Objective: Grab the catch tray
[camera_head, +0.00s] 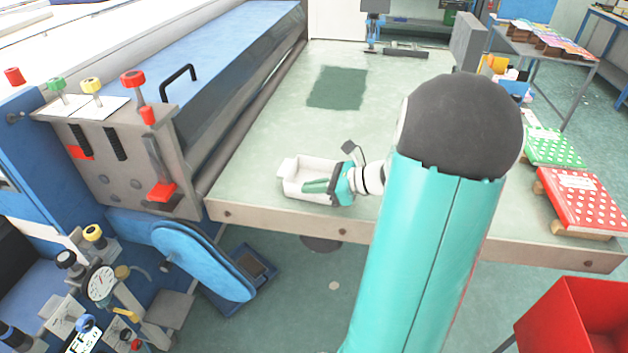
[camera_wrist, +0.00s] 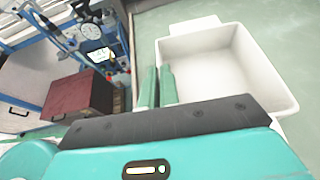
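The catch tray (camera_head: 292,172) is a white, open, shallow box on the pale green table top, near its front edge. It fills the upper right of the wrist view (camera_wrist: 222,70) and looks empty apart from a finger. My gripper (camera_head: 316,187) reaches in from the right. In the wrist view its two green fingers (camera_wrist: 158,86) stand close together, one inside the tray and one outside, with the tray's left wall between them. They look closed on that wall. The tray sits flat, and I cannot see any gap under it.
The wide table top (camera_head: 270,130) is mostly clear, with a dark green patch (camera_head: 338,88) farther back. A blue and grey machine (camera_head: 130,165) stands along the left. Green (camera_head: 553,148) and red dotted boards (camera_head: 585,200) lie at the right. A red bin (camera_head: 575,320) stands at lower right.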

